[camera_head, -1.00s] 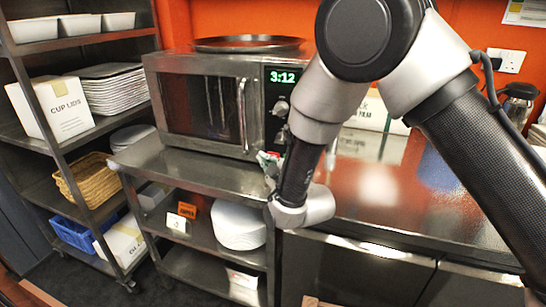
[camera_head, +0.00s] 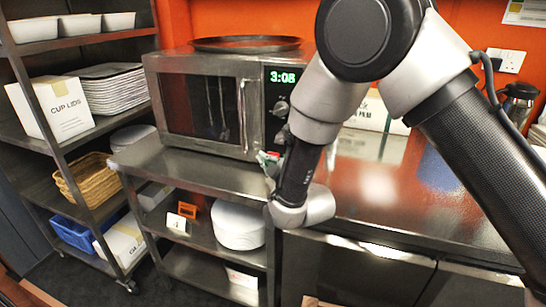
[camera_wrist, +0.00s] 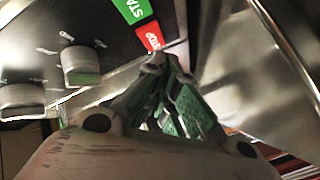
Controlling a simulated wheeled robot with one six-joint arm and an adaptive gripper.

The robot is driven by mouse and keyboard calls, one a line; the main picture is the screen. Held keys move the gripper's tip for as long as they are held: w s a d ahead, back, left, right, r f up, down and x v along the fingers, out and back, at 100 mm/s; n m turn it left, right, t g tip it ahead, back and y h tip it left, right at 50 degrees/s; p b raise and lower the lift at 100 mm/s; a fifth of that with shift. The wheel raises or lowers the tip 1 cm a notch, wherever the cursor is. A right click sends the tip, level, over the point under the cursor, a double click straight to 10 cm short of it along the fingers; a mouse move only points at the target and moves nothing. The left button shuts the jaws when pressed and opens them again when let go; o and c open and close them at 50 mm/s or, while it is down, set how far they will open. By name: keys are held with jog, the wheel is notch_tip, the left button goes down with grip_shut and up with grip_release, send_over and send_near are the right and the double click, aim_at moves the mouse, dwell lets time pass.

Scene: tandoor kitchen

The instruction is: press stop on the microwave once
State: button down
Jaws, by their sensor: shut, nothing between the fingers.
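The steel microwave (camera_head: 205,100) stands on a metal cart, door shut, its green display (camera_head: 283,77) reading 3:08. In the wrist view its panel shows a red stop button (camera_wrist: 150,37) below a green start button (camera_wrist: 132,9), plus two knobs (camera_wrist: 82,65). My gripper (camera_wrist: 165,62) is shut and empty. Its fingertips are just below the red button, very close to it; I cannot tell whether they touch. In the head view my gripper (camera_head: 268,157) is in front of the lower control panel, and my arm hides part of that panel.
A round dark tray (camera_head: 245,43) lies on top of the microwave. A steel counter (camera_head: 400,200) extends to the right, with a box (camera_head: 372,113) at its back. A shelf rack with a cup-lids box (camera_head: 62,108) stands at left. The cart top (camera_head: 180,170) before the microwave is clear.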

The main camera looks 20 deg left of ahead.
jog(key=shift+w, duration=0.45)
jog(key=shift+w+d, duration=0.1)
jog(key=shift+w, duration=0.25)
dwell(0.5)
dwell(0.4)
jog(key=shift+s, duration=0.8)
jog(key=shift+s, duration=0.1)
jog(key=shift+s+a, duration=0.15)
jog(key=shift+s, duration=0.95)
jog(key=shift+s+a, duration=0.15)
jog(key=shift+s, duration=1.15)
